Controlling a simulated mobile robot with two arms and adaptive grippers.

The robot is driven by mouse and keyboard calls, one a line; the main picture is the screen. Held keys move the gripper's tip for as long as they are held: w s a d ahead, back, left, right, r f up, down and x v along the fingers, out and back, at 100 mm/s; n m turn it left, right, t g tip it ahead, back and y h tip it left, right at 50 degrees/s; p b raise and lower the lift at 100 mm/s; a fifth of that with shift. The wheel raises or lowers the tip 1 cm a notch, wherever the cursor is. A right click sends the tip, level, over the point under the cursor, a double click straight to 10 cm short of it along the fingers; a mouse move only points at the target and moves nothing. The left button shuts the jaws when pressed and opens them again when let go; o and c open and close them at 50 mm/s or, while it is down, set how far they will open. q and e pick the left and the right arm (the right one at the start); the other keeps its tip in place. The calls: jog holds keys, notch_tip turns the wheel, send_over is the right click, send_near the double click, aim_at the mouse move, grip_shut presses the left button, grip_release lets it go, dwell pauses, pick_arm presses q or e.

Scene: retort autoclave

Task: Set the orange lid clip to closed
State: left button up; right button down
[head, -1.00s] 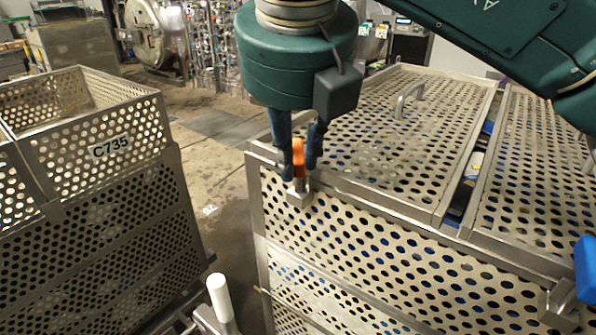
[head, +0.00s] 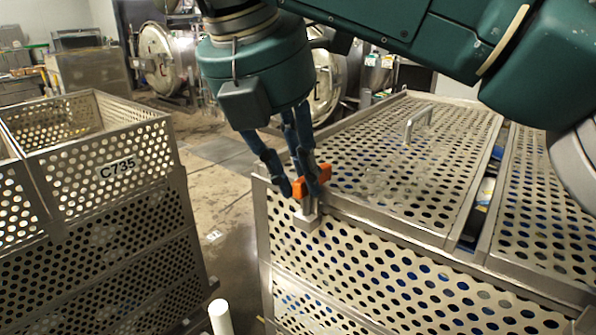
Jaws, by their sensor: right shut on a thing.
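The orange lid clip (head: 325,172) sits on a metal bracket (head: 307,221) at the near left corner of the perforated crate (head: 385,262). My right gripper (head: 303,188) comes down from above with its blue fingers on either side of the clip, and it is shut on the clip. The fingers hide the middle of the clip; its orange ends show on both sides. The perforated lid (head: 395,165) lies on the crate behind the clip. My left gripper is not in the head view.
A second perforated basket marked C735 (head: 118,168) stands at the left, with a floor gap (head: 228,240) between it and the crate. A lid handle (head: 418,122) stands up behind. A white-topped post (head: 220,316) is at the bottom. Round vessel doors (head: 160,58) are far behind.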

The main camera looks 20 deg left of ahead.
jog(key=shift+r, duration=0.1)
dwell(0.4)
jog(key=c, duration=1.7)
grip_release()
jog(key=shift+o, duration=0.8)
